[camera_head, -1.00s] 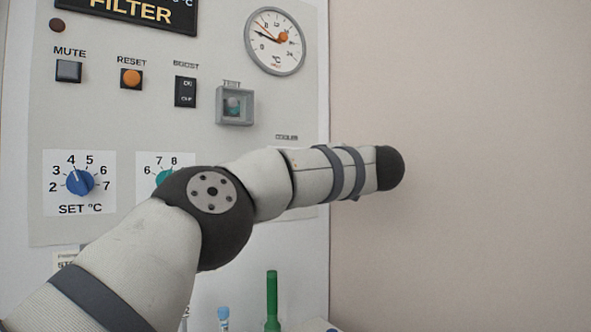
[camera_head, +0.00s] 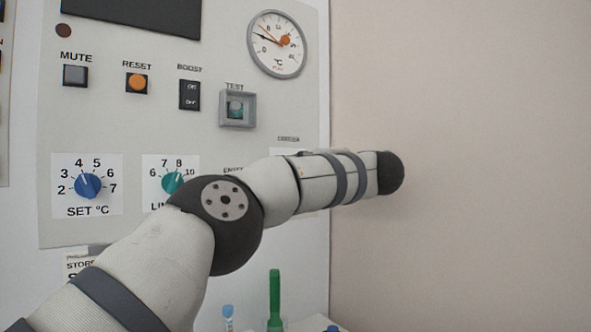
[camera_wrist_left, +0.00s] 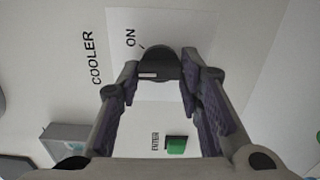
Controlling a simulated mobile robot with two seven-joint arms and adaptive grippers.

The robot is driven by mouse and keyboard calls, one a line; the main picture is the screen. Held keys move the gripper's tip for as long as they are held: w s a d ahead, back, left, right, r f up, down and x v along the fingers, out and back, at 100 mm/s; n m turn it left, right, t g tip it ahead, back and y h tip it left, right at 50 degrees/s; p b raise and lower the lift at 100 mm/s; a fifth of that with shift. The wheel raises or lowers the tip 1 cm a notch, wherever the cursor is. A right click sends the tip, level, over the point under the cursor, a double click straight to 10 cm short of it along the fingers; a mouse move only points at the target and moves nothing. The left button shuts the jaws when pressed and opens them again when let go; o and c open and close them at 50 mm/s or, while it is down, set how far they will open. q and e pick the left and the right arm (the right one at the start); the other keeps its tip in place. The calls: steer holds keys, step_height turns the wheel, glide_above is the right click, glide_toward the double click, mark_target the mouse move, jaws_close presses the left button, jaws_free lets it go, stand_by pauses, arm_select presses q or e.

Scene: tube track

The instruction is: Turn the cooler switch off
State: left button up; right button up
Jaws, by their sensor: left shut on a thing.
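The cooler switch (camera_wrist_left: 160,64) is a round black knob on a white plate, with a pale mark on its face, in the left wrist view. The word ON and a short tick stand beside its upper left edge; COOLER is printed further left. My left gripper (camera_wrist_left: 158,82) has its two fingers on either side of the knob and is shut on it. In the head view my left arm hides the knob and the gripper; only part of the small cooler label shows above the arm. My right gripper is out of view.
A green ENTER button (camera_wrist_left: 176,145) lies close to the fingers. The panel also has a recessed TEST button (camera_head: 236,109), a blue SET dial (camera_head: 88,186), a teal dial (camera_head: 173,182) and a gauge (camera_head: 276,44). A green tube (camera_head: 274,297) stands below my arm.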

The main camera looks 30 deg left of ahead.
arm_select(q)
steer(key=shift+n, duration=3.7)
steer(key=o, duration=1.2)
steer(key=shift+w, duration=0.1)
steer(key=shift+c, duration=0.2)
steer(key=shift+d, duration=0.1)
steer(key=v, duration=1.2)
